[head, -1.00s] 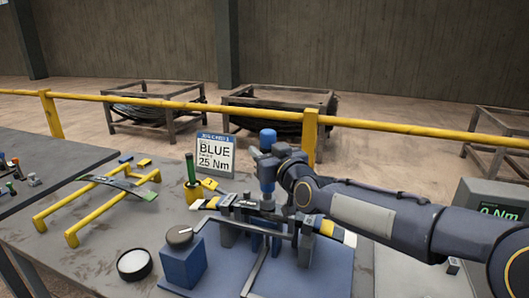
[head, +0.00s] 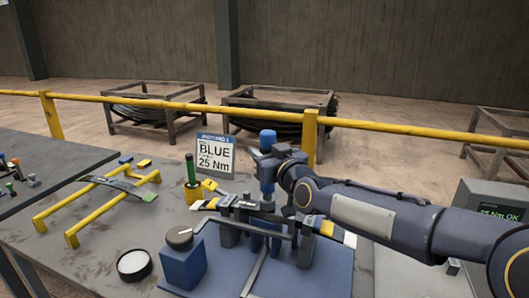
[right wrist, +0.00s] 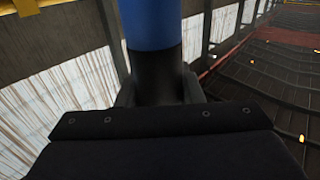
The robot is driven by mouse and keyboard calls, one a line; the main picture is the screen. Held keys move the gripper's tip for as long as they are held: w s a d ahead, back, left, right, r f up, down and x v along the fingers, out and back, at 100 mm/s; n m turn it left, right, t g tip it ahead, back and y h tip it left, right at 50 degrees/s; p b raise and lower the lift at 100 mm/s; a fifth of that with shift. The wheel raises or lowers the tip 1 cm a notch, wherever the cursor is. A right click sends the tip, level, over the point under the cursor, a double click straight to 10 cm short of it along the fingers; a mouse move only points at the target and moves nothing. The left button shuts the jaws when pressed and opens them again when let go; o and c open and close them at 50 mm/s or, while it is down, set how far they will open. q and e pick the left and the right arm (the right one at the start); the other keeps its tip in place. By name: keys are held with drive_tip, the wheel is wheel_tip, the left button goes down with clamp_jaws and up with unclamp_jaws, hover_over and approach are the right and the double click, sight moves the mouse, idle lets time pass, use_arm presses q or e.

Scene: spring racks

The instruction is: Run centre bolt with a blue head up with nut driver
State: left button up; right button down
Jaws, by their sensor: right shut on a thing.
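The nut driver (head: 268,140) has a blue top and a dark body and stands upright over the middle of the leaf spring (head: 211,204) in the blue fixture (head: 320,268). My right gripper (head: 270,160) is shut on the driver. In the right wrist view the driver (right wrist: 160,70) rises between the dark fingers (right wrist: 157,92). The centre bolt is hidden under the driver and fixture parts. The job card (head: 215,154) reads BLUE, 25 Nm. The torque display (head: 498,212) at the right shows green text ending in "Nm OK". My left gripper is not in view.
A blue block with a round knob (head: 182,262) and a round white-topped dish (head: 134,265) stand left of the fixture. A yellow stand (head: 72,205) holds another spring piece. A yellow rail (head: 400,126) runs beyond the bench.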

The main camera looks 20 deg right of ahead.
drive_tip(key=shift+r+p, duration=2.75)
drive_tip(key=shift+r, duration=0.85)
drive_tip(key=shift+f, duration=0.1)
